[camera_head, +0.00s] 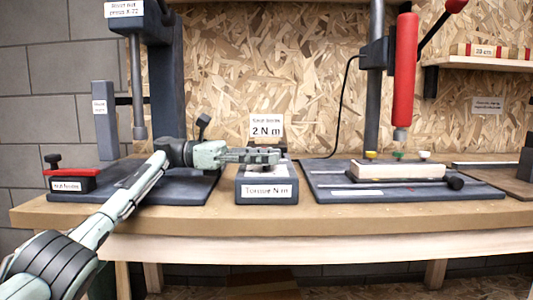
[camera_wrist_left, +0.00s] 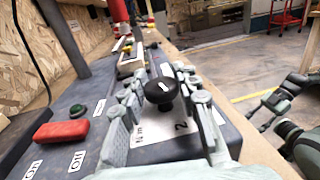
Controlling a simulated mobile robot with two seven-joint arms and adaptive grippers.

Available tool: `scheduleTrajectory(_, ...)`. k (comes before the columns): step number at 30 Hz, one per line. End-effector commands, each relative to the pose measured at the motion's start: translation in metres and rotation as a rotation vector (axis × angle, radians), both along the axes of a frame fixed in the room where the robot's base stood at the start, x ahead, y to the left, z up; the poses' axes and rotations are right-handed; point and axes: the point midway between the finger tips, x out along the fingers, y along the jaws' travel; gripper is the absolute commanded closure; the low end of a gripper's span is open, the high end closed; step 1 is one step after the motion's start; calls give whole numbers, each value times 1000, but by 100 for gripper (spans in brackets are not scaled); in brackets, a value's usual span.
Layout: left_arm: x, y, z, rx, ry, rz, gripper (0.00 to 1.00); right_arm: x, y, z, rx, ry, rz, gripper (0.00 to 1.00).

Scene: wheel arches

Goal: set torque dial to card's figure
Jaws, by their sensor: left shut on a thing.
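The torque dial is a black round knob with a white mark (camera_wrist_left: 162,90) on top of a dark box labelled "Torque N m" (camera_head: 266,191). The white scale plate (camera_wrist_left: 148,132) around it shows a "2" on the side near the wrist camera; other figures are hidden. The card (camera_head: 266,128) stands behind the box and reads "2 N m" under a small blurred line. My left gripper (camera_head: 268,156) is over the box, shut on the dial, with fingers on both sides of it in the left wrist view (camera_wrist_left: 160,100). My right arm (camera_wrist_left: 290,100) shows partly at the right there.
A dark press base (camera_head: 190,188) with a red-topped block (camera_head: 70,178) is on the left. On the right, a dark base (camera_head: 325,185) carries a pale fixture (camera_head: 395,172) under a red tool (camera_head: 405,70). The bench's front strip (camera_head: 270,220) is clear.

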Motion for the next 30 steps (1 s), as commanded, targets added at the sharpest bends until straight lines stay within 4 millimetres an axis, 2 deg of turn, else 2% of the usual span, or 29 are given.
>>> scheduleTrajectory(13, -1, 0, -2, 3, 1, -7, 98, -2, -3, -3, -7, 18, -6, 60)
scheduleTrajectory(14, -1, 0, -2, 3, 1, -7, 66, -2, -3, -3, -7, 18, -6, 60)
scheduleTrajectory(18, 0, 0, -1, 2, 1, -7, 49, -2, -3, -3, -7, 18, -6, 60)
scheduleTrajectory(26, 0, 0, -1, 2, 1, -6, 48, -2, -3, -3, -7, 17, -5, 60)
scheduleTrajectory(30, 0, 0, 8, 2, -1, -6, 48, -2, -2, -3, -6, 16, -4, 60)
